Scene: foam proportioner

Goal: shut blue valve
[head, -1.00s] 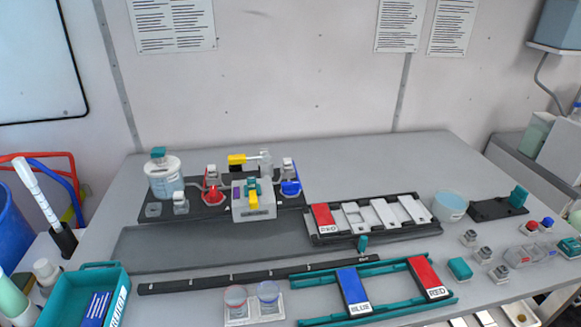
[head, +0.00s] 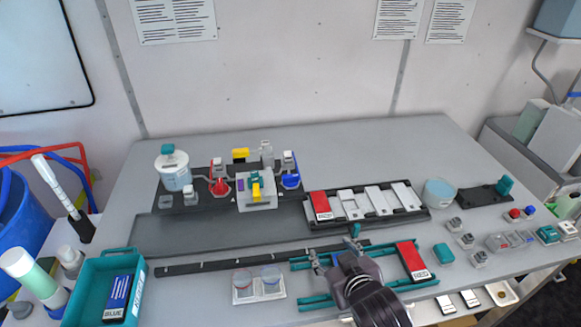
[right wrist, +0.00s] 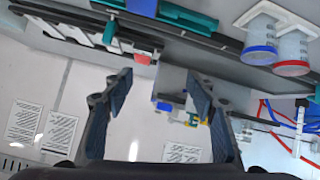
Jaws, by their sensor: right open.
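The blue valve (head: 290,181) sits at the right end of the dark plate at the back left of the bench, below a small grey-capped part. Its handle position is too small to tell. A small blue patch in the right wrist view (right wrist: 163,105), between my fingers, looks like it. My right gripper (head: 335,254) is open and empty over the teal rack (head: 312,302) at the front, apart from the valve, nearer the front edge and to its right. The right wrist view shows both fingers (right wrist: 158,90) spread. My left gripper is not in view.
The red valve (head: 220,187) and a white block with a yellow handle (head: 256,188) stand left of the blue valve. A black tray with a red card (head: 321,206) is to its right. Two cups (head: 258,281) stand at the front. The grey bench behind the plate is clear.

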